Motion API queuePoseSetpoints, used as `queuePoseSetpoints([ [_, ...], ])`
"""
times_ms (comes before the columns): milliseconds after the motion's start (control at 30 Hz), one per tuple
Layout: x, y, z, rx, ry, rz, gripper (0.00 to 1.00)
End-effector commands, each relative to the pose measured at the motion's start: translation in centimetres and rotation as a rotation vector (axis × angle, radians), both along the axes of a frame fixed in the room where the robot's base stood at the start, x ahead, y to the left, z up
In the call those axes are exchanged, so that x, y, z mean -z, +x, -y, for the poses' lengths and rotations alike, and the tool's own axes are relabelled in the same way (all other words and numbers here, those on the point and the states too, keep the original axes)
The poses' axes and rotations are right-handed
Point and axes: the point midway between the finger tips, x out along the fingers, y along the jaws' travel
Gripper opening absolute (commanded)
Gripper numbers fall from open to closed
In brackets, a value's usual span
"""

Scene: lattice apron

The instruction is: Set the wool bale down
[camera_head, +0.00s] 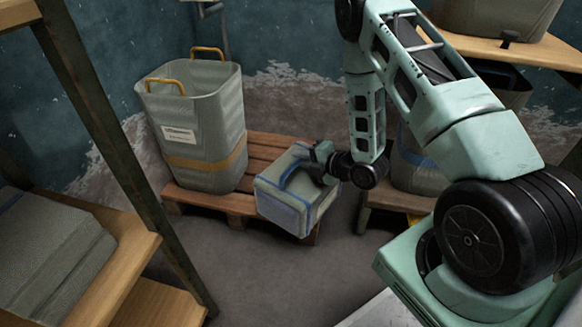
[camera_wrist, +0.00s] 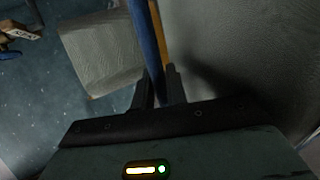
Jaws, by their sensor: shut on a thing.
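The wool bale (camera_head: 283,212) is a grey-green block with blue straps, at the middle of the head view. It appears slightly tilted and overlaps the front right part of the wooden pallet (camera_head: 270,147). I cannot tell whether it touches the pallet or hangs above it. My gripper (camera_head: 316,166) is at the bale's upper right side, shut on its blue strap or handle. In the wrist view, a blue strip (camera_wrist: 146,45) runs between the two fingers of my gripper (camera_wrist: 158,88). The bale hides part of the pallet beneath.
A tall grey bin (camera_head: 205,125) with yellow handles stands on the pallet's left. A wooden shelf (camera_head: 130,245) with a grey bale stands at the left front. Another grey container (camera_head: 418,165) stands right, behind my arm. Open floor (camera_head: 260,280) lies in front of the pallet.

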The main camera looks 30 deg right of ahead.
Motion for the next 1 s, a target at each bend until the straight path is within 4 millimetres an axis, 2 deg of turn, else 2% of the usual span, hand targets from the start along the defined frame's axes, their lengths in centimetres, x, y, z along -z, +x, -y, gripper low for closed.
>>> queuePoseSetpoints([
  [33, 0.0, 1.3, 0.1, -0.002, -0.001, 0.014, 0.0],
  [600, 0.0, 12.5, 1.5, -0.001, 0.0, 0.012, 0.0],
  [767, -0.1, 14.1, 1.7, -0.001, 0.001, 0.009, 0.0],
  [1000, -0.2, 14.8, 1.8, -0.001, 0.001, 0.008, 0.0],
])
